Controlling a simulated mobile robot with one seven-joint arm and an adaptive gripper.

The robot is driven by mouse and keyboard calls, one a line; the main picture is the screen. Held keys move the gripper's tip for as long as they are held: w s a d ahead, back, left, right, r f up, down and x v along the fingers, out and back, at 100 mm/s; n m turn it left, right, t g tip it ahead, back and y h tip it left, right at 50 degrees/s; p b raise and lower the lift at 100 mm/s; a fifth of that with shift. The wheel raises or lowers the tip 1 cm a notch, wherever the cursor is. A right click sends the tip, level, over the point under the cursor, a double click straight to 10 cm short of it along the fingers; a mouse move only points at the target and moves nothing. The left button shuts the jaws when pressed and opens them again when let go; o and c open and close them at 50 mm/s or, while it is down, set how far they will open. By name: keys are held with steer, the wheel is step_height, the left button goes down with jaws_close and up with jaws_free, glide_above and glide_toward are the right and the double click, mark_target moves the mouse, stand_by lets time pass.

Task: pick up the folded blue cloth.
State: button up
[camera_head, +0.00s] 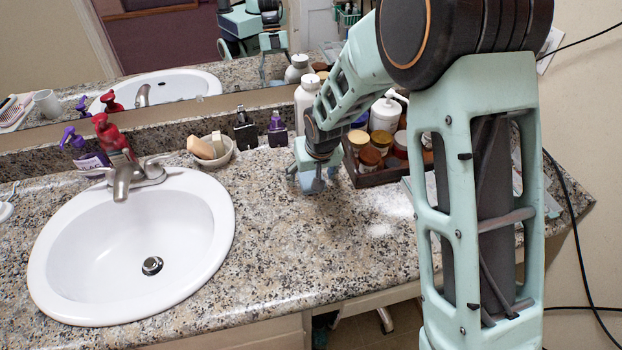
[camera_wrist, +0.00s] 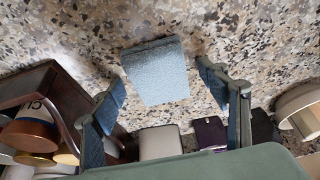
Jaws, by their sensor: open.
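The folded blue cloth is a small pale blue block (camera_wrist: 156,74) lying on the granite counter in the wrist view. My gripper (camera_wrist: 161,80) is open, with one blue-padded finger to the left of the cloth and the other to its right. Gaps show between the cloth and both fingers, and nothing is held. In the head view my gripper (camera_head: 312,178) points down at the counter, right of the sink. There I cannot clearly tell the cloth from the bluish fingers.
A dark wooden tray of jars (camera_wrist: 42,84) stands close to my left finger. A white bottle (camera_head: 306,98), dark purple bottles (camera_head: 277,130) and a soap bowl (camera_head: 222,157) line the back. The white sink (camera_head: 70,262) is left. The counter in front is clear.

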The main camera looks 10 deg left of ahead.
mark_target(312, 178)
steer(key=shift+c, duration=0.4)
steer(key=c, duration=0.9)
steer(key=shift+r, duration=0.1)
steer(key=shift+c, duration=0.4)
steer(key=shift+r+p, duration=0.45)
steer(key=shift+r, duration=0.1)
step_height(312, 178, up, 3)
steer(key=shift+s+d+r, duration=0.1)
steer(key=s+d+r+p, duration=0.1)
steer(key=s+d+r, duration=0.5)
steer(key=s+r, duration=0.3)
steer(key=s, duration=0.3)
steer(key=shift+s, duration=0.2)
